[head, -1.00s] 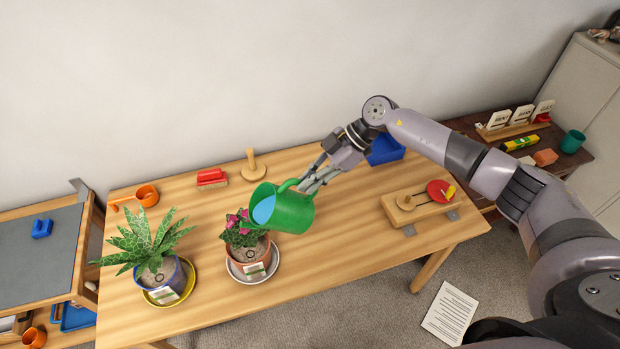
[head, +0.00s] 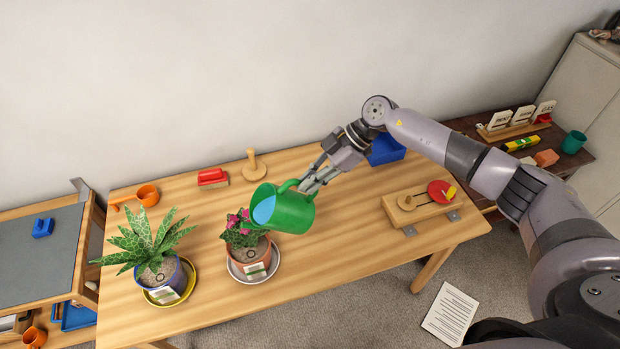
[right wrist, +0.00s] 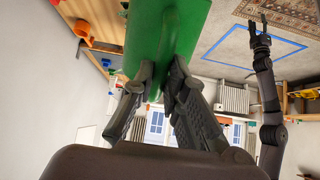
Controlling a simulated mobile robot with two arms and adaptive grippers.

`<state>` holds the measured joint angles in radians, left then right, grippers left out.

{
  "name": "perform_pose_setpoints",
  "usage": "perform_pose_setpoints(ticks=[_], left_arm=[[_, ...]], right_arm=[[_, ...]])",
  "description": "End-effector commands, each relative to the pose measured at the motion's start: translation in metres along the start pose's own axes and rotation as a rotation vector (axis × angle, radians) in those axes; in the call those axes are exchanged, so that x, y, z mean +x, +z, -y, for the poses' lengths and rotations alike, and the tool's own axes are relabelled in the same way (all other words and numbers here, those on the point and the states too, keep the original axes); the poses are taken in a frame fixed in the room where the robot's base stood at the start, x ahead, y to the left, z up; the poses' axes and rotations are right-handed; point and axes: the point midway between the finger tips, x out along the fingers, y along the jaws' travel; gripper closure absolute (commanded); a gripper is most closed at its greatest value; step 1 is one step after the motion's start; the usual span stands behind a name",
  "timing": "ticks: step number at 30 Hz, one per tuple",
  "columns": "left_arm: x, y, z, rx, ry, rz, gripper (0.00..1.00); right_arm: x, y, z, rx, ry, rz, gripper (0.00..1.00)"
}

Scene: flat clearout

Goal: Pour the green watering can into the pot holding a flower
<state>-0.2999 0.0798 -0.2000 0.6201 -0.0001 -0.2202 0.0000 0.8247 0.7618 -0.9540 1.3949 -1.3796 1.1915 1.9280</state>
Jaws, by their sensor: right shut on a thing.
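The green watering can (head: 293,212) is tilted to the left, its open mouth showing blue water (head: 264,210). My right gripper (head: 305,183) is shut on its upper right side, and the can also fills the top of the right wrist view (right wrist: 165,35). The can hangs at the right of the pink flower (head: 238,222), partly overlapping it in the head view. The flower's terracotta pot (head: 262,262) stands upright on a pale saucer (head: 238,273). No stream of water shows. My left gripper (right wrist: 257,28) appears in the right wrist view, away from the table, fingers apart and empty.
A spiky green plant (head: 148,245) in a blue pot on a yellow saucer stands left of the flower. An orange cup (head: 147,195), red brush (head: 212,177), wooden peg stand (head: 254,168), blue bin (head: 386,150) and wooden board (head: 422,204) sit around the table. The front right is clear.

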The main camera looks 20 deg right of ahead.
Motion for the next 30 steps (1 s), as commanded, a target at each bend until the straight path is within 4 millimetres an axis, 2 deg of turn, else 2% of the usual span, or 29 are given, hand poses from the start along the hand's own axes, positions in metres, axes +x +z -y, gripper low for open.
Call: perform_pose_setpoints(ticks=[30], left_arm=[[-0.0002, -0.0001, 0.0, 0.0, 0.0, 0.0, 0.6]], right_arm=[[0.0, -0.0062, -0.001, -0.002, 0.003, 0.024, 1.0]])
